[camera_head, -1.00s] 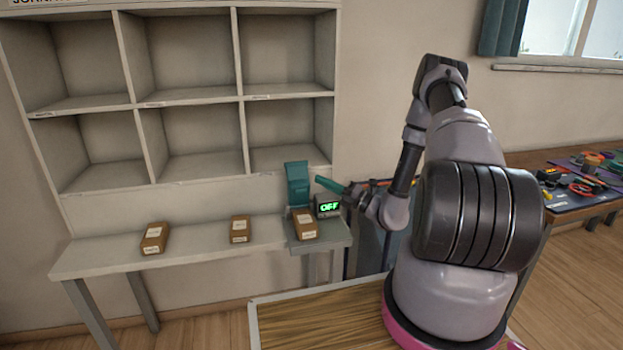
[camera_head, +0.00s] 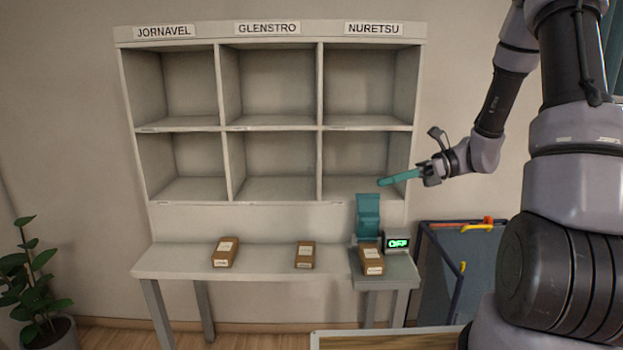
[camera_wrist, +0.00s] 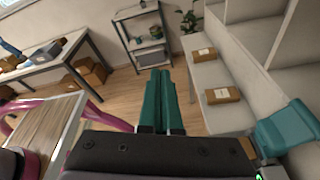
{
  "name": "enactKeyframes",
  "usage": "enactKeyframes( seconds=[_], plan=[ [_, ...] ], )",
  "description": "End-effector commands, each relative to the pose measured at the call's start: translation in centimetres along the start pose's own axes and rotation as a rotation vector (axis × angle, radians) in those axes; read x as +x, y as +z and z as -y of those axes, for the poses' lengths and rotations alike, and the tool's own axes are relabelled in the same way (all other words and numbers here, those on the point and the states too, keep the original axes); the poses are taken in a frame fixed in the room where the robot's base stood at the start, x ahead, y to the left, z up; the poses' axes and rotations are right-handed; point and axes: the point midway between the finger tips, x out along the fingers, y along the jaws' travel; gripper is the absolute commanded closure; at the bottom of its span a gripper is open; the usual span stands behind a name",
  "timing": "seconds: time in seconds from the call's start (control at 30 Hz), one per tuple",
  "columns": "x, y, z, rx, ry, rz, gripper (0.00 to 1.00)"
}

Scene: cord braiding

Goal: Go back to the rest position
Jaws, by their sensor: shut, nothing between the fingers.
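My gripper (camera_head: 384,182) has teal fingers and points left, in front of the lower right cubby and above the teal device in the head view. In the wrist view my gripper (camera_wrist: 163,75) shows its two fingers side by side, closed together with nothing between them. It is raised clear of the shelf and the bench, and touches nothing that I can see. No marker of a rest position shows.
A teal device (camera_head: 368,215) and a display reading OFF (camera_head: 397,243) stand at the bench's right end. The cubby shelf (camera_head: 221,100) is empty. A plant (camera_head: 35,290) stands at left.

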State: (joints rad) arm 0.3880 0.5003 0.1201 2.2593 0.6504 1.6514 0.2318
Motion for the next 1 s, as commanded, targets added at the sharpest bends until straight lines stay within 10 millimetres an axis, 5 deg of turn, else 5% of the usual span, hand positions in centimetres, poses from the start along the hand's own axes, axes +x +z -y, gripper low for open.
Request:
enactKeyframes(
  seconds=[0.4, 1.0],
  plan=[
    [-2.1, 3.6, -10.1, -0.733, 0.050, -0.622, 1.00],
    [-9.4, 9.2, -19.1, -1.629, -0.026, -1.338, 1.00]
  ],
)
